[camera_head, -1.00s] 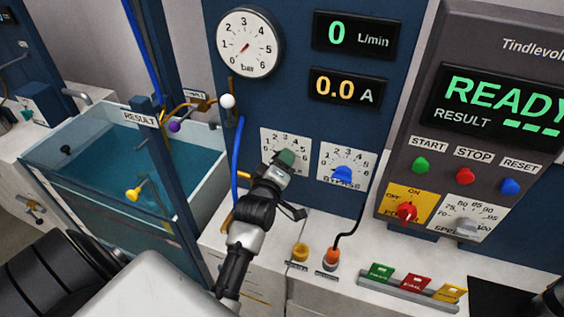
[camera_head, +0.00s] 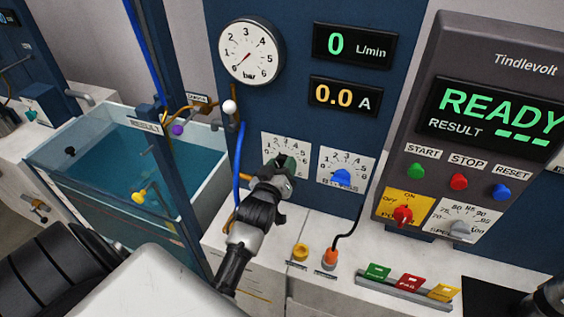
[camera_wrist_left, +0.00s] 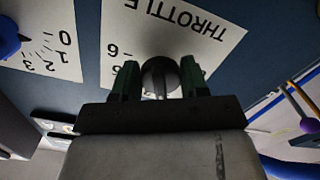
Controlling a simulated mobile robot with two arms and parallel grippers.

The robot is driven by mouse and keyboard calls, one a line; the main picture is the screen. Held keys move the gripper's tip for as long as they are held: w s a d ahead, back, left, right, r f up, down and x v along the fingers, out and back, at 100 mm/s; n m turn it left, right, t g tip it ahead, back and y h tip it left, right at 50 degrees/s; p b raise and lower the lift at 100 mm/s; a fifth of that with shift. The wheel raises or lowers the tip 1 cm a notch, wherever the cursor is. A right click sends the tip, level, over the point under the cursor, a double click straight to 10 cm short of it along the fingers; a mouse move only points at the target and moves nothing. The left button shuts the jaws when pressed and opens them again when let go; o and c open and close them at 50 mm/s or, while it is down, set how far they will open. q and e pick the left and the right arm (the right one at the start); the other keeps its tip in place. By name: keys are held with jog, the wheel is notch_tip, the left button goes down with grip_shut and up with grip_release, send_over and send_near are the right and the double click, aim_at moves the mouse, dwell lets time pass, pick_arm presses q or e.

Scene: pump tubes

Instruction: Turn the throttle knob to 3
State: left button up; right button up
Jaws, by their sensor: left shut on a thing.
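The throttle dial plate (camera_head: 271,143) is a white numbered panel on the blue pump panel, left of the bypass dial. My left gripper (camera_head: 286,164) is at this plate, and its fingers and wrist hide the knob in the head view. In the left wrist view, the dark round throttle knob (camera_wrist_left: 160,73) sits between my two green fingers. The gripper (camera_wrist_left: 160,80) is shut on it. The plate (camera_wrist_left: 190,30) shows upside down there, with THROTTLE and a 6 readable. The number that the knob points at cannot be read. My right gripper is not in view.
The bypass dial with its blue knob (camera_head: 341,177) is close on the right. Orange and yellow plugs (camera_head: 300,252) stand on the white ledge below. A blue hose (camera_head: 239,165) hangs just left of the throttle plate. The displays read 0 L/min and 0.0 A.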

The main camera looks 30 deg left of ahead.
pick_arm(q)
jog(key=m+p, duration=0.1)
jog(key=m, duration=0.3)
jog(key=shift+a+m, duration=0.1)
jog(key=shift+m, duration=0.2)
jog(key=shift+f, duration=0.1)
dwell(0.4)
jog(key=o, duration=0.9)
jog(key=shift+b+v, duration=1.35)
jog(key=shift+v, duration=4.05)
